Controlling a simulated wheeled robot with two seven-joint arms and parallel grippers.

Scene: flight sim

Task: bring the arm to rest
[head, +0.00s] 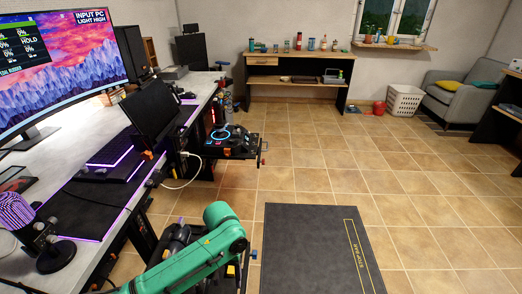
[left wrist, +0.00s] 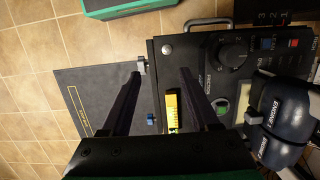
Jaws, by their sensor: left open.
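My left arm's green links (head: 212,246) come in low in the head view and cover the place below them. My left gripper (left wrist: 160,75) shows in the left wrist view with its two dark fingers spread wide apart. Nothing is held between them. Behind the fingers is a dark control panel (left wrist: 205,48) with a round knob (left wrist: 229,50), a yellow label and a green button. Grey levers marked ENGINE (left wrist: 284,112) stand at the right of that view. I cannot tell how far the fingertips are from the panel. My right gripper is not in view.
A desk (head: 72,140) with a curved monitor (head: 62,62), a keyboard and a microphone (head: 40,238) runs along the left. A side-mounted controller panel (head: 232,143) juts out from it. A dark mat (head: 310,250) lies on open tiled floor to the right.

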